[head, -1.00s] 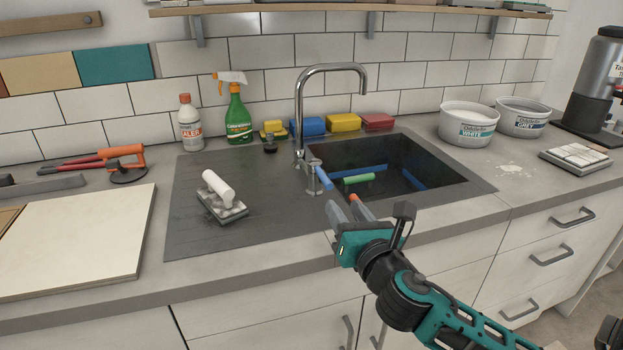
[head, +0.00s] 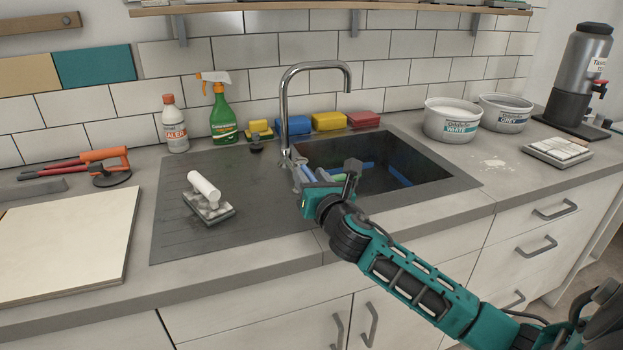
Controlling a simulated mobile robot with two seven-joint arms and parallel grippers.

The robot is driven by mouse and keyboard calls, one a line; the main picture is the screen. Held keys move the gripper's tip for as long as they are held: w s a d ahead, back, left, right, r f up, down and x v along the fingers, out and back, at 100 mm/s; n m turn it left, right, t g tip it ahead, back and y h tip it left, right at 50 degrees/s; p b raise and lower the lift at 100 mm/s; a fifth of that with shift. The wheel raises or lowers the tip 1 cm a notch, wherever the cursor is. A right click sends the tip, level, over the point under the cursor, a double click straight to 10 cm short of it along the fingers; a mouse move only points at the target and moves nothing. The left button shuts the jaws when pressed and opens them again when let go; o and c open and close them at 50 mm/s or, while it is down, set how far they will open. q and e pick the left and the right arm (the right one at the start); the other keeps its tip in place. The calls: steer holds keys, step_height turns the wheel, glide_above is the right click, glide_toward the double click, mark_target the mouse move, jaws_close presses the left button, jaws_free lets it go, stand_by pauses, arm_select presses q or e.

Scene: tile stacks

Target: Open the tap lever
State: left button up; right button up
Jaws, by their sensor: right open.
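The chrome tap (head: 284,110) stands at the left rim of the black sink, its spout arching right over the basin. The gripper body hides the lower fingers and part of the front sink rim. My left gripper is not in view.
The sink basin (head: 425,172) holds blue and green items. A white-handled float (head: 206,195) lies on the drainboard. A green spray bottle (head: 222,120), a white bottle (head: 175,128) and coloured sponges (head: 328,121) stand behind. White tubs (head: 451,121) stand right.

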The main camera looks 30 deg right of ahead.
jaws_close()
stand_by(0.6)
